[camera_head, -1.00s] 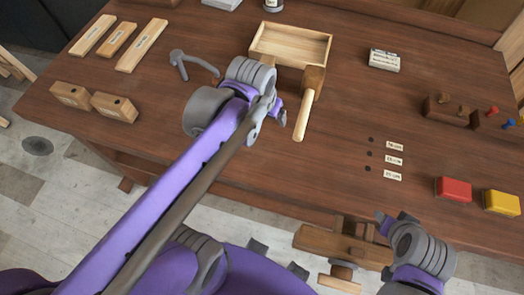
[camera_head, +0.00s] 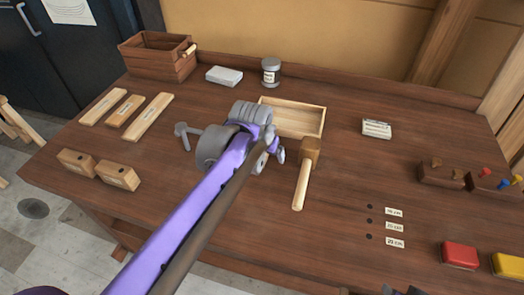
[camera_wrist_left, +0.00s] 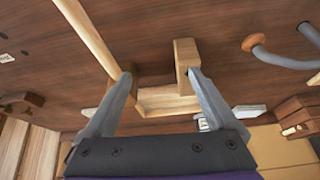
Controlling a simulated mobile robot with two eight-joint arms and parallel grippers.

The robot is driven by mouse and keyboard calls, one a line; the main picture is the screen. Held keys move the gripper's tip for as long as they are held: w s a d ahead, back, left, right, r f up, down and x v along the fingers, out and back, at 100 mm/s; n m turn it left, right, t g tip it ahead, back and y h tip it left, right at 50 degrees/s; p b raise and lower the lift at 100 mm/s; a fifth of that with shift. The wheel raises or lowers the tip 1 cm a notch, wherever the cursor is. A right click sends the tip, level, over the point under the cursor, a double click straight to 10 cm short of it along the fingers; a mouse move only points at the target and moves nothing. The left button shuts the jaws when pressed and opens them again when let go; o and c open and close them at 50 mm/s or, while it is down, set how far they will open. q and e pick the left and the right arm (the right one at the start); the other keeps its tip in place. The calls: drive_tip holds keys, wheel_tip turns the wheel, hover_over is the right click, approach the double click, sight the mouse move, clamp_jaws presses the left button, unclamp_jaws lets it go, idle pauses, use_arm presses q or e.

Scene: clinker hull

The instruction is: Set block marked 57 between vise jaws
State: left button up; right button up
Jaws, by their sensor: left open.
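My left gripper (camera_head: 278,152) is over the table between the grey holdfast and the mallet, in front of the open wooden tray. In the left wrist view the left gripper (camera_wrist_left: 160,74) has its fingers wide apart. A pale wooden block (camera_wrist_left: 187,55) shows by the right fingertip there; I see no number on it, and my gripper hides it in the head view. Two other wooden blocks (camera_head: 76,162) (camera_head: 117,173) lie at the left of the table; their labels are too small to read. Only a dark sliver of my right gripper (camera_head: 400,291) shows at the bottom edge. The vise is out of view.
The mallet (camera_head: 302,185) lies just right of my left gripper, and the tray (camera_head: 315,128) is behind. The holdfast (camera_head: 184,134) is on the left. A red box (camera_head: 460,255) and yellow box (camera_head: 508,266) lie at right. The table's middle right is fairly clear.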

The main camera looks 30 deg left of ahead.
use_arm(q)
drive_tip(key=shift+n+g, duration=0.4)
drive_tip(key=shift+n, duration=0.1)
drive_tip(key=w+a, duration=0.2)
drive_tip(key=w+a+r, duration=0.1)
drive_tip(key=w+a, duration=0.1)
drive_tip(key=w, duration=0.1)
drive_tip(key=w+a, duration=0.2)
drive_tip(key=w, duration=0.1)
drive_tip(key=shift+w+a+r, duration=0.15)
drive_tip(key=shift+a+r, duration=0.05)
drive_tip(key=shift+a, duration=0.2)
drive_tip(key=x, duration=0.5)
drive_tip(key=shift+a+f, duration=0.1)
drive_tip(key=x, duration=0.5)
drive_tip(key=shift+s+f, duration=0.35)
clamp_jaws()
